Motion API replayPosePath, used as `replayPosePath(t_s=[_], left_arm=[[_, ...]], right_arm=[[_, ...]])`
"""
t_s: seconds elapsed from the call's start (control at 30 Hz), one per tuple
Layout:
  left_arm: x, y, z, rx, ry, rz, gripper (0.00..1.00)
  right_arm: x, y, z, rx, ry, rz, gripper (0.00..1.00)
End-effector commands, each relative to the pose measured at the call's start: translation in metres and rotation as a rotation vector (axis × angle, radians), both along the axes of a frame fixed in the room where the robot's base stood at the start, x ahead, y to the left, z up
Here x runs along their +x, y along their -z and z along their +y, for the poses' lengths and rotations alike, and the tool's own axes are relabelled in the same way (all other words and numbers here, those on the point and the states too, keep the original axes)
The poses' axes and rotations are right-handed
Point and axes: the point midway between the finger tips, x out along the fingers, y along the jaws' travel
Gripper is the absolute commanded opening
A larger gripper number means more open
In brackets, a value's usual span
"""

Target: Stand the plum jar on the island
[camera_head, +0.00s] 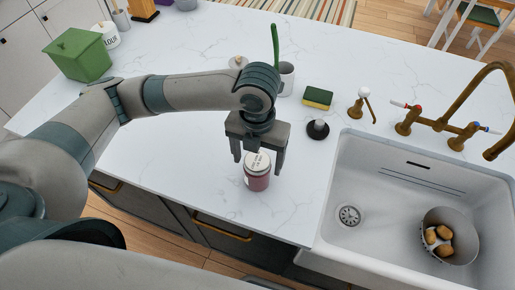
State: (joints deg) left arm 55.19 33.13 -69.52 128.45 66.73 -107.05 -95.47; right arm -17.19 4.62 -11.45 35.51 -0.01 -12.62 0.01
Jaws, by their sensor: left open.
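The plum jar (257,182) stands upright on the white marble-topped island (185,150), near its front edge and left of the sink. It has a pale lid with dark lettering and a dark red body. My left gripper (258,166) is above the jar and points down. Its two fingers are apart, one on the left and one on the right of the lid. I cannot tell whether a finger touches the jar. My right gripper is not in view.
The sink (400,210) on the right holds a colander (451,236) with potatoes. A brass faucet (465,130), a sponge (318,97), a black-based stopper (318,130) and a mug (287,78) stand behind. A green box (80,54) is at the far left.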

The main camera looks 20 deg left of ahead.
Motion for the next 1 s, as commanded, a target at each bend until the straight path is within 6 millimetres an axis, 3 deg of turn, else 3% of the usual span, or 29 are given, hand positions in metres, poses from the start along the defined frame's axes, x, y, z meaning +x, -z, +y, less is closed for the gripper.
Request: replayPosePath(t_s=[0.2, 0.4, 1.0], left_arm=[[0.001, -0.035, 0.0, 0.0, 0.002, -0.004, 0.74], [0.0, -0.052, 0.0, -0.001, 0.001, -0.001, 0.74], [0.0, -0.056, 0.0, 0.0, 0.0, 0.0, 0.74]], right_arm=[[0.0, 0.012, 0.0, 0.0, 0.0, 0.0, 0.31], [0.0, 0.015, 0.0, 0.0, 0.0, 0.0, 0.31], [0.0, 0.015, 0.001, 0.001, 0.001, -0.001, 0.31]])
